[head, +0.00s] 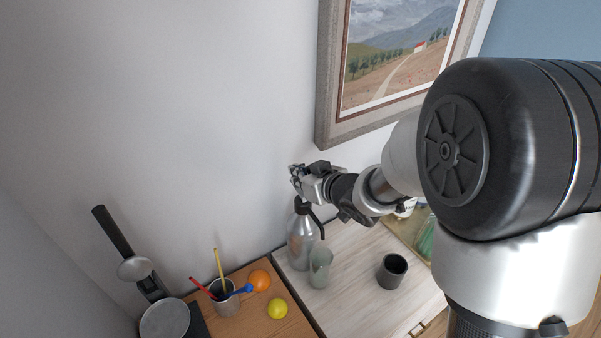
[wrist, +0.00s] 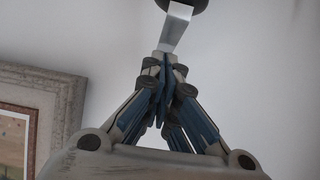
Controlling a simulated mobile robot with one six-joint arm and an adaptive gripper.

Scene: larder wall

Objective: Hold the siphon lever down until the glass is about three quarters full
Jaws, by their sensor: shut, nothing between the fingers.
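The siphon (head: 301,248) is a silver bottle with a black head, upright on the pale board. A dark curved spout reaches from its head toward the glass. The glass (head: 320,268) is pale green and clear, and stands close beside the bottle; I cannot make out a liquid level. My gripper (head: 296,181) is just above the siphon head. In the wrist view my gripper (wrist: 165,62) is shut and empty. A silver strip, seemingly the siphon lever (wrist: 173,30), runs from a dark round part to the fingertips. I cannot tell whether they touch.
A dark cup (head: 392,271) stands to the right on the pale board. A pot with utensils (head: 226,301), an orange (head: 259,281) and a yellow fruit (head: 277,309) are on the brown board at left. A framed picture (head: 333,125) hangs behind my arm.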

